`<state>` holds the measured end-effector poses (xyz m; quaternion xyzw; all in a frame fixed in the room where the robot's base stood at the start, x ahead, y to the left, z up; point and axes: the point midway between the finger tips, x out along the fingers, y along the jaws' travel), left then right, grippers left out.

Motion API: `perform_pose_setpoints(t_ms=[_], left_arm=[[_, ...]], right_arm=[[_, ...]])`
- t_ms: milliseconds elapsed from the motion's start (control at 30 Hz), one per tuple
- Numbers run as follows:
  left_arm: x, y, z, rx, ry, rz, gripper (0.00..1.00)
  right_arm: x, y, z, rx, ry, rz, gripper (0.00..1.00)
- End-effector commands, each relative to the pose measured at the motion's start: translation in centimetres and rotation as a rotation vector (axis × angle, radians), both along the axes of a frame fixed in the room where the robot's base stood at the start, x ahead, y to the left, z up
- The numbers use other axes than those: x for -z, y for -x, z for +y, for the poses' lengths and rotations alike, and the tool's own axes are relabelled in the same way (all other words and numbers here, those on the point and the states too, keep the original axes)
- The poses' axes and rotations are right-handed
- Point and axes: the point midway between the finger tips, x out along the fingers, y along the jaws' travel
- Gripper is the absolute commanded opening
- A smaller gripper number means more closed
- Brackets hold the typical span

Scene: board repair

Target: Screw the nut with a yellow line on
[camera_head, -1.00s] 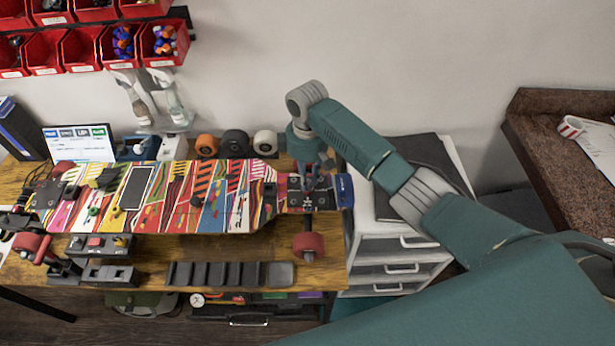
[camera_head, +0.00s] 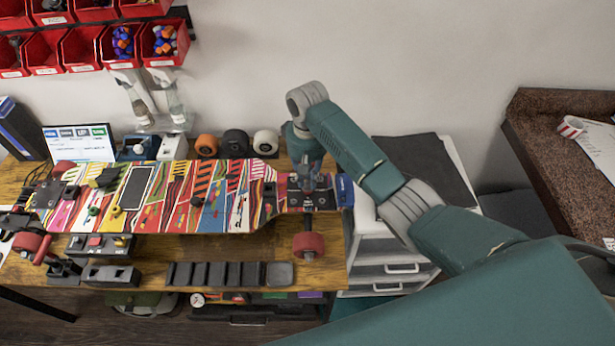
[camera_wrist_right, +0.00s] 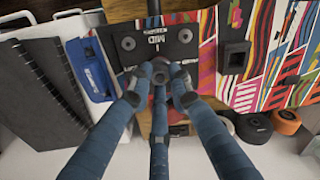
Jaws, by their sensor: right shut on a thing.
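My right gripper (camera_wrist_right: 160,88) points down over the right end of the skateboard (camera_head: 232,212). In the right wrist view its three blue fingers are shut around a small dark round piece (camera_wrist_right: 160,70), which looks like a nut. This piece is right over the dark baseplate (camera_wrist_right: 141,45) at the deck's end. I cannot see a yellow line on it, and I cannot tell whether it is seated on a bolt. Two round dark fasteners (camera_wrist_right: 127,43) (camera_wrist_right: 185,36) show on the plate. In the head view the gripper (camera_head: 309,182) partly hides the plate. My left gripper is not in view.
A blue block (camera_head: 345,190) stands right of the deck's end. A red wheel (camera_head: 308,244) sticks out in front. Spare wheels (camera_head: 236,143) stand behind the board. A black tray (camera_head: 230,274) lies in front. A white drawer cabinet (camera_head: 395,255) stands to the right.

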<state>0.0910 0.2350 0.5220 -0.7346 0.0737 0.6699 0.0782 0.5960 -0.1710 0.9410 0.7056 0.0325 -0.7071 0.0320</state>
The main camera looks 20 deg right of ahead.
Motion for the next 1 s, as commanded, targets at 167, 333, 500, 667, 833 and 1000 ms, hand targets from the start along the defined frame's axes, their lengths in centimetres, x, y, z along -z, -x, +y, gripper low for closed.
perform_pose_setpoints(t_ms=[167,333,500,667,833,1000], left_arm=[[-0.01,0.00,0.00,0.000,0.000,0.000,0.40],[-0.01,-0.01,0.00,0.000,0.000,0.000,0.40],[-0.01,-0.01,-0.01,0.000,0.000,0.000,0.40],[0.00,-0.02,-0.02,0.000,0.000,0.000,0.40],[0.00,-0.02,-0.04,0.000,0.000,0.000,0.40],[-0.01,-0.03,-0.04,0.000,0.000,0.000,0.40]], right_arm=[[-0.02,-0.08,0.06,0.228,-0.002,-0.003,0.00],[-0.03,-0.08,-0.02,0.232,0.000,-0.003,0.41],[-0.01,-0.05,-0.03,0.230,0.000,-0.002,0.41],[0.01,-0.03,-0.03,0.229,0.000,-0.001,0.27],[0.02,-0.02,-0.02,0.228,0.000,-0.001,0.27],[0.02,-0.01,-0.02,0.228,0.000,-0.001,0.27]])
